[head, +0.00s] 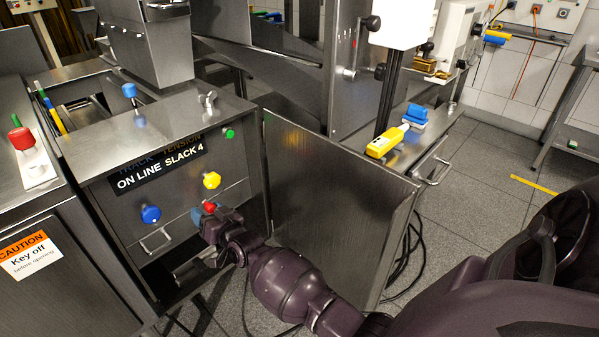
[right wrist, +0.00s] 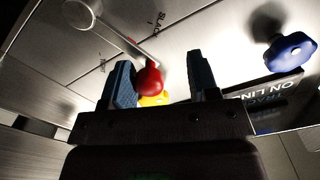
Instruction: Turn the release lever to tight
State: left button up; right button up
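The release lever shows as a red ball knob (head: 208,207) low on the front of the steel cabinet. In the right wrist view the red knob (right wrist: 149,80) sits on a thin rod that runs up-left to a round pivot (right wrist: 82,13). My right gripper (head: 203,217) is at the panel; in the right wrist view its two blue fingers (right wrist: 162,82) are apart. The knob appears between them, closer to the left finger; I cannot tell if it touches. A display (head: 160,172) reads "TRACK TENSION ON LINE SLACK 4". My left gripper is not in view.
A yellow knob (head: 211,180) is just above the red one, and a blue knob (head: 151,214) is to its left. A handle (head: 156,240) sits below. A yellow controller (head: 384,143) lies on the bench behind.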

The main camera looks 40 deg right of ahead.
pick_arm(q)
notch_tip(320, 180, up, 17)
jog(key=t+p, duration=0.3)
jog(key=p, duration=0.6)
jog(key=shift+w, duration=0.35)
pick_arm(e)
jog(key=s+d+n+g, duration=0.2)
jog(key=s+n+g, duration=0.2)
jog(key=s, duration=2.8)
jog(key=shift+s+d+r, duration=0.2)
jog(key=shift+s+r, duration=0.1)
jog(key=shift+r, duration=0.15)
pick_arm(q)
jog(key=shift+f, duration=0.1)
